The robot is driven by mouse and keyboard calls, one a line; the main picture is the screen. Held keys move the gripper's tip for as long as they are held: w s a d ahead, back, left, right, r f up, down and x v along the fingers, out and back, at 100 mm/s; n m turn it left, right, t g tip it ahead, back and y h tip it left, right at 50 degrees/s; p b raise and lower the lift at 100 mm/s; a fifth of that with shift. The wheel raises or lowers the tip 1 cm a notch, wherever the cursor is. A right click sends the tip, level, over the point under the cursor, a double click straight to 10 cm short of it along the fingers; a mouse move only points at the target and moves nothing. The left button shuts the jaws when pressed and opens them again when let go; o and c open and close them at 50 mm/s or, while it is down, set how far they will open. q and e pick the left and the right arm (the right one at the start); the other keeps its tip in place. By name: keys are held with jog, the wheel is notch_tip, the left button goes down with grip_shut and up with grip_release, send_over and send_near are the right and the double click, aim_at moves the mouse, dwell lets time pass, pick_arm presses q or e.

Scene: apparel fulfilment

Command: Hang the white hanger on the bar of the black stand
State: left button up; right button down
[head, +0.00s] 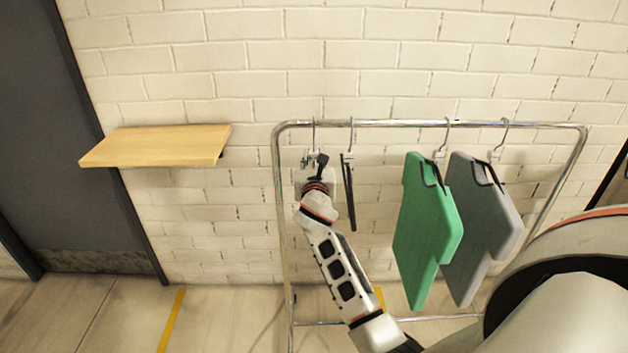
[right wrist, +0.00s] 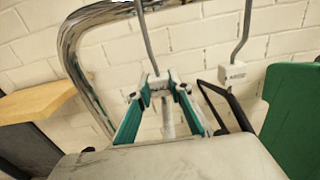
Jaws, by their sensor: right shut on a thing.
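My right gripper (head: 316,160) is at the left end of a clothes stand, just below its bar (head: 400,123). The stand looks shiny chrome rather than black. In the right wrist view the teal fingers of the right gripper (right wrist: 155,95) are shut on the pale neck block of the white hanger (right wrist: 158,80). Its thin metal hook (right wrist: 146,40) rises out of the top of that view. In the head view the hook (head: 314,132) reaches up to the bar; whether it rests on it cannot be told. The hanger's body is mostly hidden by my gripper. My left gripper is not in view.
A black hanger (head: 350,195) hangs close to the right of my gripper. A green garment (head: 425,230) and a grey garment (head: 480,225) hang further right. The bar is free between the black hanger and the green garment. A wooden shelf (head: 155,145) is on the wall at left.

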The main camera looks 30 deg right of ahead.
aim_at(314, 147)
jog(key=shift+r+p, duration=0.75)
jog(key=shift+r, duration=0.9)
jog(key=shift+v, duration=3)
